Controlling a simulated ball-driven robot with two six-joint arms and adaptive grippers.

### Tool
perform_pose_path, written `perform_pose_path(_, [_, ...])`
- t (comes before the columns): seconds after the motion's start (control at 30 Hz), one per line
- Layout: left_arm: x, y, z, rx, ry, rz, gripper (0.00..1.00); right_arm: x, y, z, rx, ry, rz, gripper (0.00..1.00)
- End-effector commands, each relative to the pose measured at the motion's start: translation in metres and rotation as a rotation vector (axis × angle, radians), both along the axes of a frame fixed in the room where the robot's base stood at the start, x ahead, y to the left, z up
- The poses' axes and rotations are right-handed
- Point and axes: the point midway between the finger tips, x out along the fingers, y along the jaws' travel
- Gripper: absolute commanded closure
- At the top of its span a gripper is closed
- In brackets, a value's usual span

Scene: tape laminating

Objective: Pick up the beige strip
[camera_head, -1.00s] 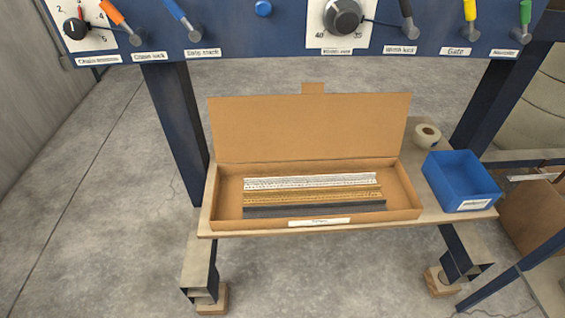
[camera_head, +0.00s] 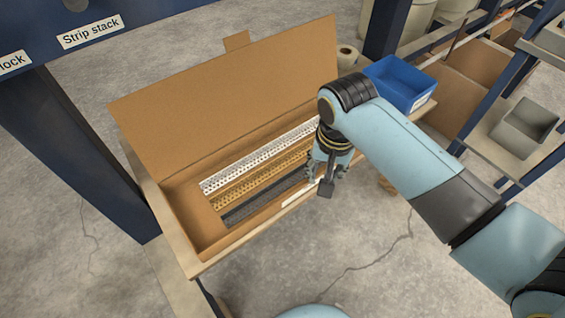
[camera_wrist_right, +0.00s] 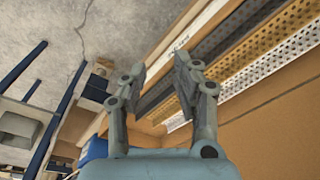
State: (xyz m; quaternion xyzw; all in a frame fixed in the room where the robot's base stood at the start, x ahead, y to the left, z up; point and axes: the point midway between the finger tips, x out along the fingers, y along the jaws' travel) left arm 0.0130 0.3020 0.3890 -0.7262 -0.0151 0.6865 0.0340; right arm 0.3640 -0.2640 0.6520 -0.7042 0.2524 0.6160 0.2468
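The beige strip (camera_head: 250,184), tan and perforated, lies in the open cardboard box (camera_head: 215,107), between a white strip (camera_head: 250,162) and a dark grey strip (camera_head: 262,203). In the right wrist view the beige strip (camera_wrist_right: 247,50) runs diagonally at the upper right. My right gripper (camera_head: 327,186) is over the right front part of the box, hiding the strips' right ends. In the right wrist view its two fingers (camera_wrist_right: 161,62) are spread with nothing between them, near the box's front wall and apart from the beige strip. My left gripper is not in view.
The box stands on a wooden shelf (camera_head: 160,228), its lid raised at the back. A blue bin (camera_head: 405,78) and a tape roll (camera_head: 347,57) are at the right. Dark blue posts (camera_head: 75,150) flank the shelf. The left part of the box is clear of my arm.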

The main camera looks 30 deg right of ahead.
Motion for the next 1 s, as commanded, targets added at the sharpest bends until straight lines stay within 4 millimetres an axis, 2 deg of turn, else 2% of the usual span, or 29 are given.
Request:
perform_pose_path(0.03, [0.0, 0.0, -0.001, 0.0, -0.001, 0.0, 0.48, 0.014, 0.003, 0.002, 0.011, 0.005, -0.06, 0.7])
perform_pose_path(0.3, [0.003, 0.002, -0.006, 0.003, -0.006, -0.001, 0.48, 0.078, 0.023, 0.024, 0.067, 0.049, -0.429, 0.7])
perform_pose_path(0.5, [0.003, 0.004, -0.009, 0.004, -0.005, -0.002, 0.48, 0.114, 0.037, 0.046, 0.087, 0.082, -0.655, 0.7])
perform_pose_path(0.57, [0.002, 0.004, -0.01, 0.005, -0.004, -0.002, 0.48, 0.118, 0.039, 0.045, 0.089, 0.089, -0.691, 0.7])
perform_pose_path(0.8, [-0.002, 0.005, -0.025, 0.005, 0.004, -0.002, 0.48, 0.12, 0.039, 0.007, 0.088, 0.094, -0.71, 0.7])
perform_pose_path(1.0, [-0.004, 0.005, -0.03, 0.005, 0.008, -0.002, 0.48, 0.12, 0.039, -0.009, 0.089, 0.091, -0.709, 0.7])
